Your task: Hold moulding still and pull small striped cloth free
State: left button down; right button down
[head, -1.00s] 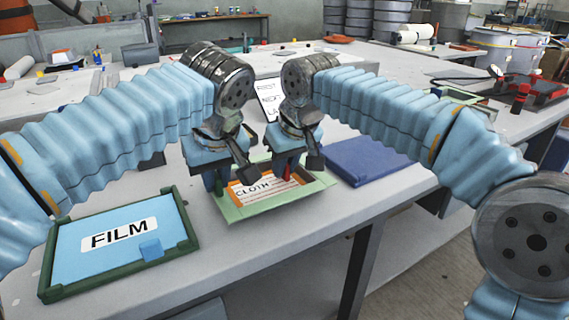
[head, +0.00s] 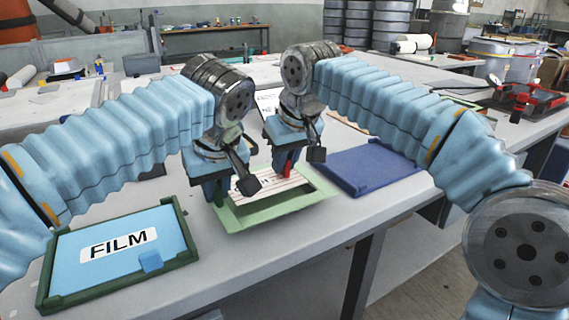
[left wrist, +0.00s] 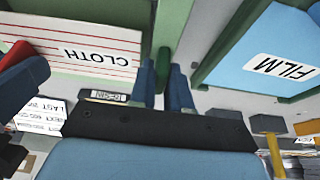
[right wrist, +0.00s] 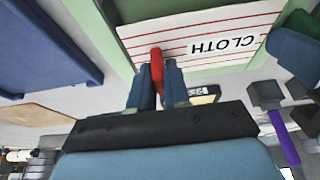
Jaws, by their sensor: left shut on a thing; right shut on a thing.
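The striped cloth (head: 282,183), white with thin red stripes, lies within the pale green moulding (head: 275,212). My left gripper (head: 217,192) is shut on a dark green grip at the moulding's left side, seen in the left wrist view (left wrist: 164,58). My right gripper (head: 285,165) is shut on a red tab (right wrist: 157,68) by the cloth's edge. Whether tab and cloth join is unclear.
A green-framed blue FILM tray (head: 120,250) lies at the left, with a small blue block on it. A flat blue tray (head: 365,165) lies right of the moulding. A lettered white sheet (head: 267,102) stands behind the arms. The table's front edge is close.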

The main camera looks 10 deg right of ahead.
jog(key=shift+r, duration=0.7)
jog(key=shift+r, duration=0.1)
jog(key=shift+r, duration=2.5)
pick_arm(q)
jog(key=c, duration=1)
grip_release()
jog(key=shift+d, duration=0.1)
pick_arm(e)
jog(key=shift+a, duration=0.15)
jog(key=shift+s+a+f, duration=0.1)
